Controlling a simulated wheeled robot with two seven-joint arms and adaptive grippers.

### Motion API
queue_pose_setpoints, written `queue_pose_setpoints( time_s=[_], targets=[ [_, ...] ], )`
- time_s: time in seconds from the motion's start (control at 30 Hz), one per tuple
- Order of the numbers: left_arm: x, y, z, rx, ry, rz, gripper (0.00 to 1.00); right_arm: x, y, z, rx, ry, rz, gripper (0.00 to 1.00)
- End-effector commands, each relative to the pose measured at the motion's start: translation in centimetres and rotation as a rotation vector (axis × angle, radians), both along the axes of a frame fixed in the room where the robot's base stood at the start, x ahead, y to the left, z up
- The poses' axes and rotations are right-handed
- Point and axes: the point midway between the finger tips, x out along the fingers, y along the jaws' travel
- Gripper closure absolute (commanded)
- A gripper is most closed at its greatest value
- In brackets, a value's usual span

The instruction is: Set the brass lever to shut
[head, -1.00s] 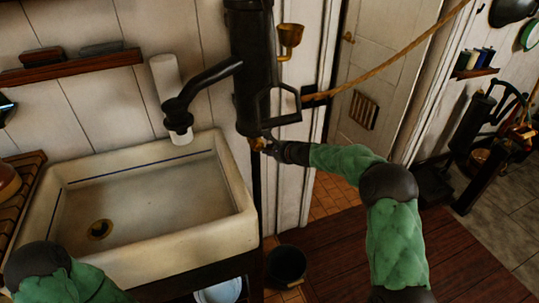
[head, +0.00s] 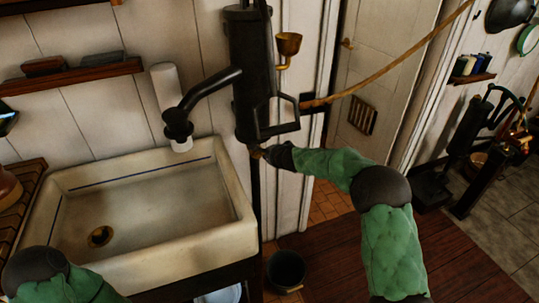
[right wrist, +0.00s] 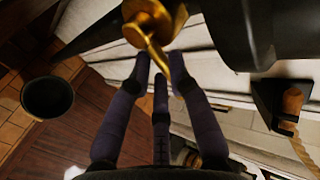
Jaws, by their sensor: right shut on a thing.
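The black pump (head: 252,80) stands on the wall right of the sink. The brass lever (right wrist: 152,38) is at the pump's lower end; its round hub and short arm show in the right wrist view. My right gripper (head: 264,152) reaches it from the right, and its dark fingers (right wrist: 165,72) are closed around the lever's end. In the head view the fingers hide most of the lever, so its exact angle is hard to tell. My left arm shows at the lower left, but its gripper is out of view.
A white sink (head: 235,238) stands left of the pump, under its black spout (head: 205,88). A brass cup (head: 287,47) is mounted beside the pump. A dark bucket (head: 286,268) stands on the floor below. A rope (head: 385,76) runs across the doorway.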

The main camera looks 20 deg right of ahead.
Motion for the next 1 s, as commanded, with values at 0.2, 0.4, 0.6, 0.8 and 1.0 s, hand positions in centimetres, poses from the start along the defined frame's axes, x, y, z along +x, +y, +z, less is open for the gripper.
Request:
queue_pose_setpoints(
  time_s=[0.2,0.4,0.6,0.8,1.0],
  targets=[
    [0.0,0.0,0.0,0.0,0.0,0.0,1.0,0.0,-0.1,-0.1,-0.002,0.002,-0.001,1.0],
    [0.0,0.0,0.0,0.0,0.0,0.0,1.0,0.0,-0.1,-0.1,-0.001,0.001,0.0,0.69],
    [0.0,0.0,0.0,0.0,0.0,0.0,1.0,-0.1,0.0,0.0,0.0,0.0,0.0,0.69],
    [0.0,0.0,0.0,0.0,0.0,0.0,1.0,-1.1,-0.1,0.9,-0.001,-0.002,0.0,0.69],
    [0.0,0.0,0.0,0.0,0.0,0.0,1.0,-3.7,-0.3,2.6,-0.001,-0.002,0.0,0.69]
  ],
)
